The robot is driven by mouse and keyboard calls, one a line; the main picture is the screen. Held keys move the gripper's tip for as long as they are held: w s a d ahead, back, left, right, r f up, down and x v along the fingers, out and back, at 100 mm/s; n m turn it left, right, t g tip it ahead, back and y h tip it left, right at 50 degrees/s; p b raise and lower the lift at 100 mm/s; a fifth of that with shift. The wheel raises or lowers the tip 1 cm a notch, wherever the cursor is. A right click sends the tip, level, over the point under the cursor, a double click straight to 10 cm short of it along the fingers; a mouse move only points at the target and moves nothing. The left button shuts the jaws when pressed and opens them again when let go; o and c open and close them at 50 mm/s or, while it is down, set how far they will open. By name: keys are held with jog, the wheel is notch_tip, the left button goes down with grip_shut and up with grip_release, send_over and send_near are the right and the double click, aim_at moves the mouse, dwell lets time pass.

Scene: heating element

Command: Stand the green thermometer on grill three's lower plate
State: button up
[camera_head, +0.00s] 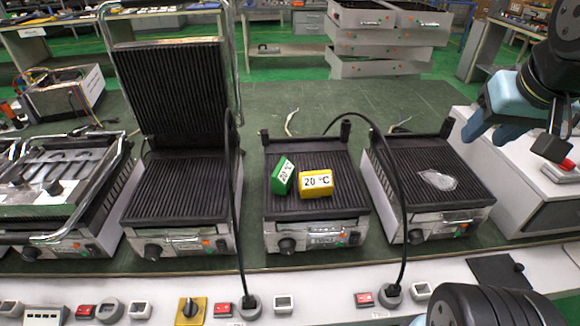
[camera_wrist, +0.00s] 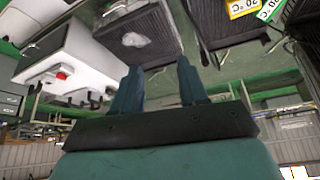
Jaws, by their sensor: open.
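The green thermometer (camera_head: 280,180), a small block marked 20 °C, sits turned at an angle on the ribbed lower plate (camera_head: 335,162) of the third grill from the left. A yellow thermometer (camera_head: 315,184) with the same reading is close on its right. Whether the green one stands fully upright is hard to tell. My gripper (camera_head: 487,133) is open and empty, raised at the right, well away from both blocks. In the wrist view my gripper (camera_wrist: 160,82) shows two separate fingers, with the green thermometer (camera_wrist: 270,9) at the top right edge.
A fourth grill (camera_head: 430,180) right of it carries a whitish patch. The second grill has its lid (camera_head: 175,95) raised. Black cables (camera_head: 397,235) hang over the front. A white box (camera_head: 520,175) stands at the right. The bench behind the grills is mostly clear.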

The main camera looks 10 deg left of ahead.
jog(key=shift+o, duration=0.8)
jog(key=shift+w, duration=0.1)
jog(key=shift+o, duration=0.6)
jog(key=w+a+f+t+y, duration=0.1)
jog(key=w+a+y, duration=0.3)
jog(key=w+a, duration=0.6)
jog(key=a+f, duration=0.1)
jog(key=a, duration=0.3)
jog(key=shift+w+f+n, duration=0.2)
jog(key=shift+n, duration=0.2)
jog(key=m+t+h, duration=0.1)
jog(key=m+t, duration=0.2)
send_over(277, 187)
notch_tip(277, 187, down, 17)
jog(key=s+a+f+t+h, duration=0.1)
jog(key=s+f+t+h, duration=0.35)
jog(key=s+f, duration=0.45)
jog(key=shift+g+h, duration=0.25)
jog(key=shift+g, duration=0.2)
jog(key=x, duration=0.8)
jog(key=shift+w+a, duration=0.15)
jog(key=shift+d+x, duration=0.2)
jog(key=shift+x, duration=2.55)
